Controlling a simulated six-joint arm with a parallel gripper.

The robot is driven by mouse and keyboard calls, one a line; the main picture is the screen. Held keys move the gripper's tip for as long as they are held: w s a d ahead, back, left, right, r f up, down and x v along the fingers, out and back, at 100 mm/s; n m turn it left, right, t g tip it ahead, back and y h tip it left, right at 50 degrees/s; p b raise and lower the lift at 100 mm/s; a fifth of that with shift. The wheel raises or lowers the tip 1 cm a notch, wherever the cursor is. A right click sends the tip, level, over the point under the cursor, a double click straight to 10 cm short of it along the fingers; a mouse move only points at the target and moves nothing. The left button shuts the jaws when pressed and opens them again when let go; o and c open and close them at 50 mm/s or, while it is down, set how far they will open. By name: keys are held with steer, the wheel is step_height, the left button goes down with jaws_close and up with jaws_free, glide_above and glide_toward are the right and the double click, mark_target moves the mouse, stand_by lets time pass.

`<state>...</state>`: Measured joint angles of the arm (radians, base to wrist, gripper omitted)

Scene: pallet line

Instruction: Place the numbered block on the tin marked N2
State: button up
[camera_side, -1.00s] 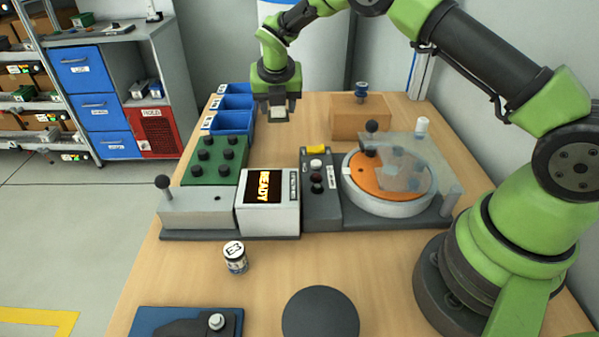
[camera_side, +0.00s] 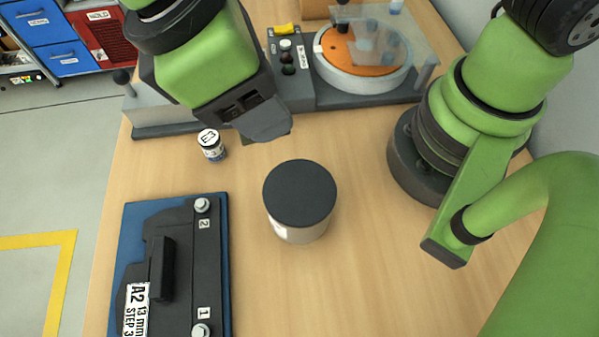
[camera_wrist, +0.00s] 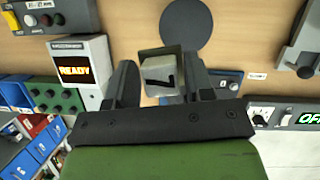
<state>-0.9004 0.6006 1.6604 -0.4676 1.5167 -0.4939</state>
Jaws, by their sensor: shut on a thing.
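The numbered block (camera_wrist: 160,73) is a pale cube with a dark mark on its face, seen in the wrist view between the two fingers. My gripper (camera_wrist: 161,82) is shut on it. In the side view my gripper (camera_side: 265,124) hangs above the table, behind and slightly left of a round tin, and the block is hidden by the fingers. The tin (camera_side: 299,193) is a pale cylinder with a dark flat top. Its label is turned away and I cannot read it. Its dark top also shows in the wrist view (camera_wrist: 186,22), beyond the block. Nothing stands on it.
A small jar marked E3 (camera_side: 212,146) stands left of the tin. A blue plate with a black fixture (camera_side: 205,260) lies at the front left. The console with the orange turntable (camera_side: 360,55) is behind. Bare table lies around the tin.

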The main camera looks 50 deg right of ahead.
steer(key=s+m, duration=0.2)
steer(key=s, duration=0.3)
glide_above(312, 189)
steer(key=w, duration=0.1)
steer(key=shift+g+y, duration=0.3)
steer(key=f, duration=0.2)
steer(key=a+f, duration=0.1)
steer(key=f, duration=0.1)
steer(key=shift+f, duration=2.5)
steer(key=o, duration=1.1)
steer(key=shift+f, duration=0.1)
steer(key=shift+c, duration=0.2)
